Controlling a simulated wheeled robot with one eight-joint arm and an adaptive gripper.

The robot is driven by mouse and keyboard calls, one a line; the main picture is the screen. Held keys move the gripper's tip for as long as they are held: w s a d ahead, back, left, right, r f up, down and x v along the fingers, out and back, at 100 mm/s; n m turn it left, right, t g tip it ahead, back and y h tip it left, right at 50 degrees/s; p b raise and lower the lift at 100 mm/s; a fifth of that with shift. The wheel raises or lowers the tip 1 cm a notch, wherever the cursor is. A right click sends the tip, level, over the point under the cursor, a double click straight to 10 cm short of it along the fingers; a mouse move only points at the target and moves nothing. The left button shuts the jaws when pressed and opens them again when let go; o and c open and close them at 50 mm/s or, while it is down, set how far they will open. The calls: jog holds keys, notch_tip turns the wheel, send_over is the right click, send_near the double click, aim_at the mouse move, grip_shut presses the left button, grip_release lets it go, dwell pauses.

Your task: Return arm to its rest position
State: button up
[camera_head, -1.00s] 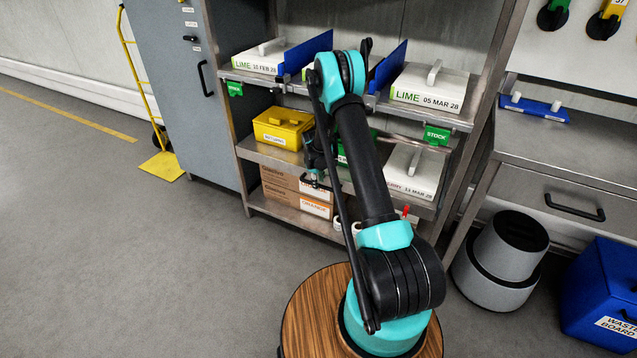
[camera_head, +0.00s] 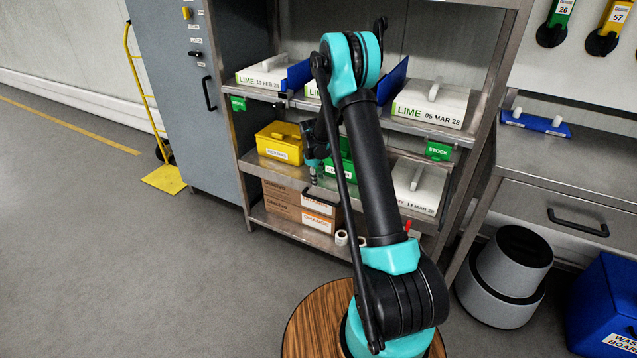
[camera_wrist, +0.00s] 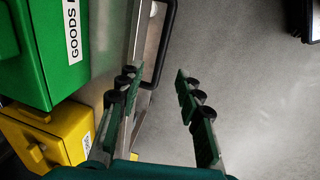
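My gripper (camera_wrist: 160,105) is open in the wrist view, its two green-padded fingers apart with only grey floor and part of the shelf frame between and beyond them. No item is between the fingers. In the head view my gripper (camera_head: 312,178) hangs small and dark in front of the shelf unit's middle level, partly behind my own arm. A green box (camera_wrist: 45,50) with a "GOODS" label and a yellow box (camera_wrist: 55,135) lie left of the fingers, apart from them.
The steel shelf (camera_head: 285,173) holds the yellow box (camera_head: 280,143), the green box (camera_head: 345,165) and white lidded boxes, including one marked lime (camera_head: 430,103). Cartons (camera_head: 300,203) sit below. A grey bin (camera_head: 505,275) and a blue waste box (camera_head: 602,300) stand right.

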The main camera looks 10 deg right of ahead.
jog(key=s+d+r+m+t, duration=0.1)
jog(key=s+d+r+m, duration=0.15)
jog(key=s+r, duration=0.6)
jog(key=s+d+r+m, duration=0.1)
jog(key=s+r+m, duration=0.2)
jog(key=s+r, duration=0.55)
jog(key=s+f+m+t+y, duration=0.1)
jog(key=s+m, duration=0.4)
jog(key=s, duration=1.9)
jog(key=shift+d+f, duration=0.2)
jog(key=shift+f, duration=0.4)
jog(key=shift+s, duration=0.1)
